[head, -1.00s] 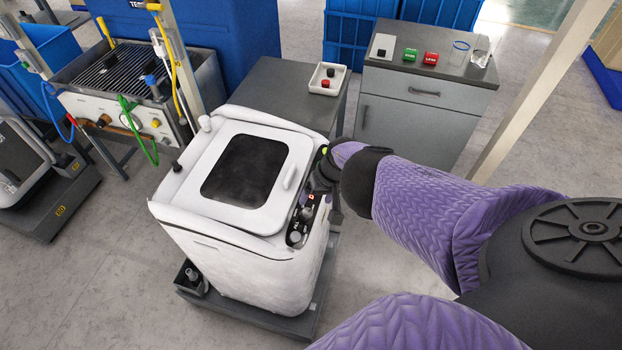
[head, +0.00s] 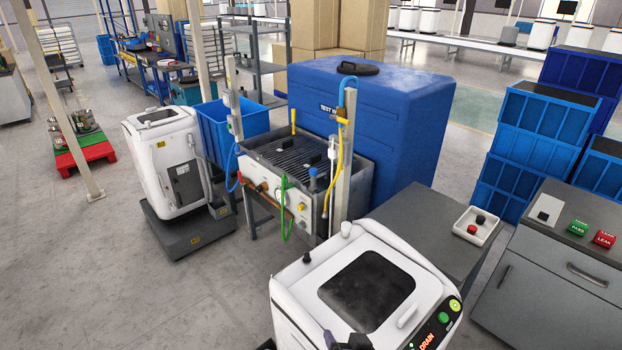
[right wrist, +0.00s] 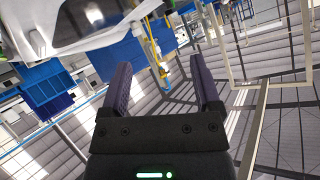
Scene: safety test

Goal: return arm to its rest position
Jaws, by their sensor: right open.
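My right gripper (right wrist: 160,68) shows in the right wrist view with its two fingers spread apart and nothing between them. In the head view the purple sleeve of my right arm is out of frame; a small dark shape at the bottom edge, in front of the white machine, is too cut off to tell. The white machine (head: 290,291) has a dark lid window and a lit panel reading DRAIN (head: 428,341). In the wrist view a white machine (right wrist: 38,32) shows at the upper left, apart from the fingers. My left gripper is not in view.
A grey table (head: 425,222) bears a white tray (head: 467,238) with red and black buttons. A cabinet (head: 540,300) with green and red blocks stands at the right. A blue tank (head: 400,130) and a grated test bench (head: 262,168) stand behind.

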